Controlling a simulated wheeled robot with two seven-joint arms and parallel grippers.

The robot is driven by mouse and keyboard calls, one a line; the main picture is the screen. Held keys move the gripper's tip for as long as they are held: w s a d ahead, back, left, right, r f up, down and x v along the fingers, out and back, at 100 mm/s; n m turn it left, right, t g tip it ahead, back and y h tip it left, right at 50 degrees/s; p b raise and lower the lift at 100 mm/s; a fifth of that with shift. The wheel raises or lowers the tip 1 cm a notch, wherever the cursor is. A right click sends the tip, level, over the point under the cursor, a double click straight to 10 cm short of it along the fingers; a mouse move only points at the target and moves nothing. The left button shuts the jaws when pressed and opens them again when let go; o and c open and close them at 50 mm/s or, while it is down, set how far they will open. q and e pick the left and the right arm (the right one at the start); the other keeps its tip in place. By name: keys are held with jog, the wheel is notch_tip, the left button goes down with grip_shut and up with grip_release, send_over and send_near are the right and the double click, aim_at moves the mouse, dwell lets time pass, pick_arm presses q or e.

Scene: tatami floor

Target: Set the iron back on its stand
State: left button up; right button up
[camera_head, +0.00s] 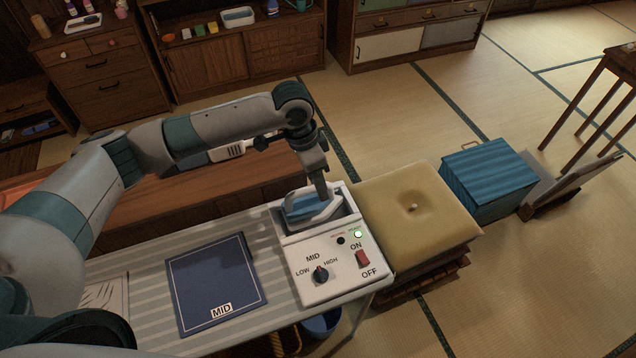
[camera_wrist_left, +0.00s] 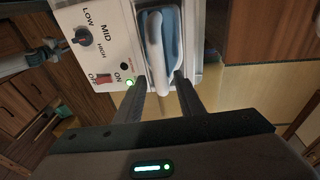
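The blue and white iron (camera_head: 308,207) sits in the recess of its stand (camera_head: 341,270), a white box with a dial, a red switch and a lit green light. In the left wrist view the iron (camera_wrist_left: 160,42) lies lengthwise in the recess, next to the LOW, MID and HIGH dial. My left gripper (camera_head: 323,196) points down at the iron's right end. In the left wrist view its two fingers (camera_wrist_left: 161,82) are apart, one on each side of that end, with a gap around it. Whether either finger touches the iron is hard to see. My right gripper is not in view.
A dark blue cloth (camera_head: 213,281) marked MID lies on the striped ironing board (camera_head: 272,311), left of the stand. A yellow cushion (camera_head: 414,212) stands close on the right, with a blue-covered box (camera_head: 488,180) beyond. A wooden bench (camera_head: 165,200) lies behind the board.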

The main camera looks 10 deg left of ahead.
aim_at(309, 198)
pick_arm(q)
jog(key=b+v, duration=0.3)
jog(key=v, duration=0.8)
jog(key=shift+r+b, duration=0.35)
jog(key=shift+f, duration=0.1)
